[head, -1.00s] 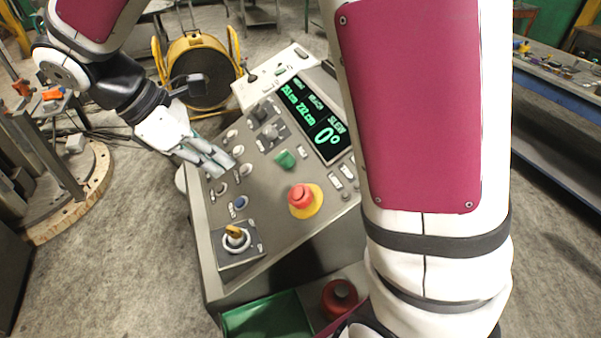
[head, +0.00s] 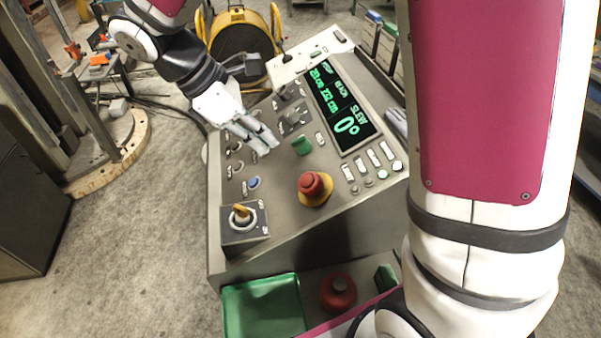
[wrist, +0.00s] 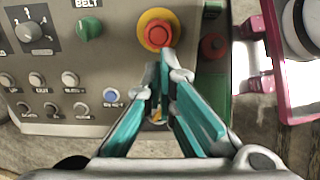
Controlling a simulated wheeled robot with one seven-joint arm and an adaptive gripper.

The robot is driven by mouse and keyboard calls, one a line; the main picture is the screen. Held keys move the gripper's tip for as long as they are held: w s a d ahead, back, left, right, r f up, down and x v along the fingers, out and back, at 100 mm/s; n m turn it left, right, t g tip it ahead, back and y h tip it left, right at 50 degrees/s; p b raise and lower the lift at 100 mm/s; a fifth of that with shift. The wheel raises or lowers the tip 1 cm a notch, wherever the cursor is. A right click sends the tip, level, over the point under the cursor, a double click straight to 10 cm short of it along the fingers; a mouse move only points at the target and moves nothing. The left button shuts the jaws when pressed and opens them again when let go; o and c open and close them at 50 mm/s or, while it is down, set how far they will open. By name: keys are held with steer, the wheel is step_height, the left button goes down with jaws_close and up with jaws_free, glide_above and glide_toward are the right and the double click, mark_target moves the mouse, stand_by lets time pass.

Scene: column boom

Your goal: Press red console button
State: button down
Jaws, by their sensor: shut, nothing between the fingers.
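The red console button (head: 311,184) is a mushroom head on a yellow collar (head: 318,199), on the sloping grey console panel (head: 285,205). It also shows in the wrist view (wrist: 156,33), at top centre, just beyond my fingertips. My gripper (head: 270,145) is shut and empty, with its fingers over the panel left of the green knob (head: 303,145). In the head view its tips are up and left of the red button, apart from it. In the wrist view my gripper (wrist: 163,62) overlaps the button's lower edge; I cannot tell the height gap.
A yellow reel (head: 240,35) stands behind the console. A second red knob (head: 338,291) and a green tray (head: 262,307) are low in front.

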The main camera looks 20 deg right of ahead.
mark_target(307, 183)
steer(key=p+x, duration=0.2)
steer(key=x, duration=0.9)
steer(key=shift+s+d+f, duration=0.2)
steer(key=shift+d, duration=0.05)
steer(key=shift+d+f, duration=0.3)
steer(key=shift+f, duration=0.25)
steer(key=shift+x, duration=1.05)
steer(key=shift+s+f, duration=0.15)
steer(key=shift+a+r, duration=0.15)
steer(key=shift+r, duration=0.3)
steer(key=v, duration=1.2)
steer(key=shift+a, duration=0.15)
